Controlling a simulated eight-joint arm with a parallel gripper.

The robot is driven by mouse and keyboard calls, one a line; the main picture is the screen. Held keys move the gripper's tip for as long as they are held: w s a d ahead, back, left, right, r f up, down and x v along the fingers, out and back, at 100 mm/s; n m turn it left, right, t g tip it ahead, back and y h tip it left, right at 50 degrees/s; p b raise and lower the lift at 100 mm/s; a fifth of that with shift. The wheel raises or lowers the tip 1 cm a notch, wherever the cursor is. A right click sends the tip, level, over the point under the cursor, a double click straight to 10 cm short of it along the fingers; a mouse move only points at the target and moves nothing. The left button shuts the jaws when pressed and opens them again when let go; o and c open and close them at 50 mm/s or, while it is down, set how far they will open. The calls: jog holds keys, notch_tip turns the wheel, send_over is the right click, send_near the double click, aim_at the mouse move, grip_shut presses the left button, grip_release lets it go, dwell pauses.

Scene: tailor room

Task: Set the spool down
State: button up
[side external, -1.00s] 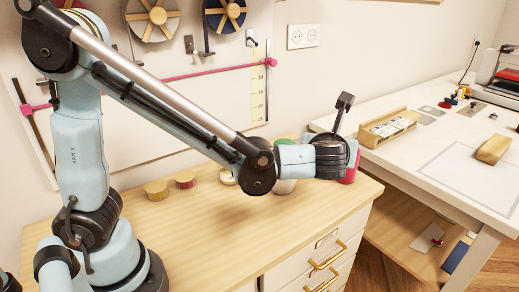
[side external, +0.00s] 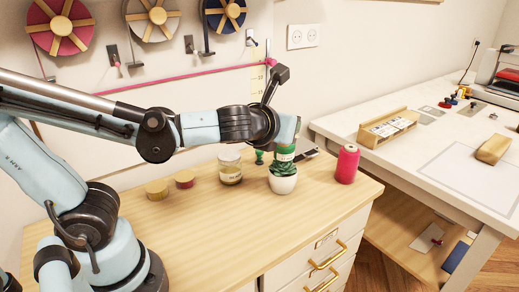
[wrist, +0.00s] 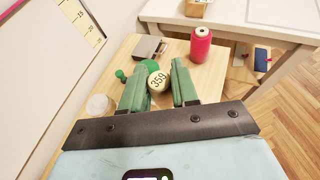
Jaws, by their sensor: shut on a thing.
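My gripper (wrist: 155,72) has green fingers closed on a spool (wrist: 158,83), whose pale round end, marked 359, faces the wrist camera. The spool's sides are mostly hidden between the fingers. In the side view my gripper (side external: 284,152) points down over the wooden cabinet top (side external: 220,215), just above or behind a potted plant (side external: 283,184); I cannot tell which, nor whether the spool touches anything. A pink spool (side external: 347,164) stands upright and apart to the right; it also shows in the wrist view (wrist: 201,47).
A green item (side external: 258,157) and a dark flat item (side external: 306,154) lie near the wall. The front of the cabinet top is clear. A white table (side external: 410,160) stands right.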

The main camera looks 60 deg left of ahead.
jog(key=shift+m+t+h, duration=0.5)
jog(key=shift+m+h, duration=0.3)
jog(key=shift+h, duration=0.1)
jog(key=r, duration=0.4)
jog(key=w+r, duration=0.1)
jog(key=r, duration=0.2)
jog(key=shift+a, duration=0.1)
jog(key=w+a+f+n+g+y, duration=0.2)
jog(key=a+f+n+y, duration=0.1)
jog(key=f+y, duration=0.15)
jog(key=n+g+y, duration=0.5)
jog(key=n+g, duration=0.6)
send_over(248, 201)
jog(key=shift+f, duration=11.55)
jog(key=o, duration=1)
